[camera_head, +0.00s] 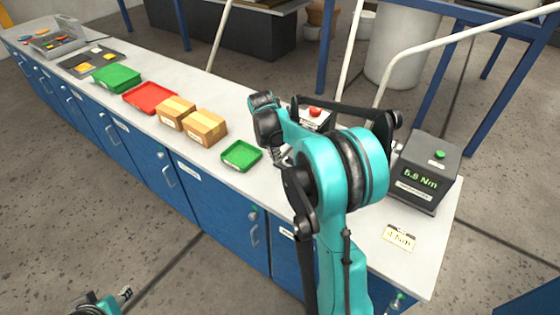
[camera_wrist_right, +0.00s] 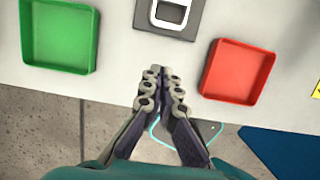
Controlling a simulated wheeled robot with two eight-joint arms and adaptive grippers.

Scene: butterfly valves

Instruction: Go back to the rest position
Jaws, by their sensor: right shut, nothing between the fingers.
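My right arm reaches over the near right part of the bench (camera_head: 215,170). My right gripper (camera_head: 281,157) shows small beside the small green tray (camera_head: 241,155), partly hidden by my own arm. In the right wrist view the right gripper (camera_wrist_right: 160,92) is shut and empty, its fingertips together over the bench's front edge. There the green tray (camera_wrist_right: 60,36) lies to its left and a red tray (camera_wrist_right: 238,72) to its right, both apart from it. My left gripper (camera_head: 125,293) shows at the bottom left, over the floor; its fingers are too small to judge.
A dark box with a "5.8 Nm" display (camera_head: 424,172) stands at the bench's right end, near a label card (camera_head: 398,237). A red button (camera_head: 315,112) shows behind my arm. Cardboard boxes (camera_head: 207,127), a red tray (camera_head: 150,96) and a larger green tray (camera_head: 116,78) lie farther left.

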